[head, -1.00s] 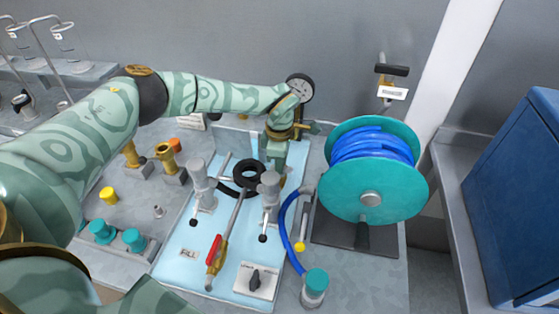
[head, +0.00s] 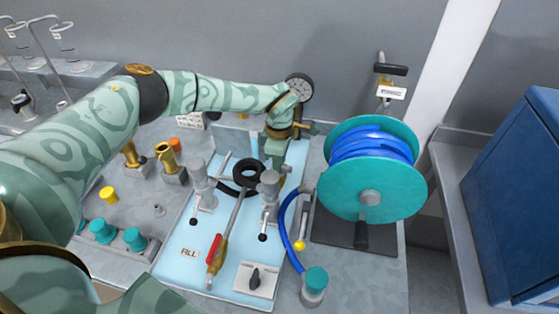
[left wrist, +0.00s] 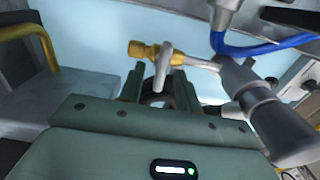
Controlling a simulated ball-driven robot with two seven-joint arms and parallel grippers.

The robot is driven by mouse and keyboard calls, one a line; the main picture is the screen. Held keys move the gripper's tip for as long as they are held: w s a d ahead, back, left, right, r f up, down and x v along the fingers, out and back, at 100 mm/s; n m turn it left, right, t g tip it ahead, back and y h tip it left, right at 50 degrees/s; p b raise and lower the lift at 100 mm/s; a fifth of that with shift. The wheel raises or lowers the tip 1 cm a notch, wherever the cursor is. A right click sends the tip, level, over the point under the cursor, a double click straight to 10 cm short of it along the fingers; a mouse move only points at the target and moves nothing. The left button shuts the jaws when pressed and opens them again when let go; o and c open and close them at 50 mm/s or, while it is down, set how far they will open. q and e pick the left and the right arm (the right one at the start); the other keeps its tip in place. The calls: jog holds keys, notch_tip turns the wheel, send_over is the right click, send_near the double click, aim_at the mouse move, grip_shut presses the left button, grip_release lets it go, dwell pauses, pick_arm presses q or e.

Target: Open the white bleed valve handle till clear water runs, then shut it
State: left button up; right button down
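The white bleed valve handle (left wrist: 161,68) shows in the left wrist view as a pale, curved lever on a brass fitting (left wrist: 142,50). My left gripper (left wrist: 160,88) is open, with a gap between its two green fingers. The lower end of the handle appears in line with that gap; I cannot tell whether it touches a finger. The handle cannot be made out there. No running water is visible. My right gripper is not in view.
A teal reel with blue hose (head: 372,178) stands close on the right. Brass fittings (head: 167,157) and teal caps (head: 103,231) are on the left.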

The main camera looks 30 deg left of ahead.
pick_arm(q)
notch_tip(320, 180, up, 16)
jog(key=p, duration=0.2)
jog(key=shift+r, duration=0.15)
dwell(0.4)
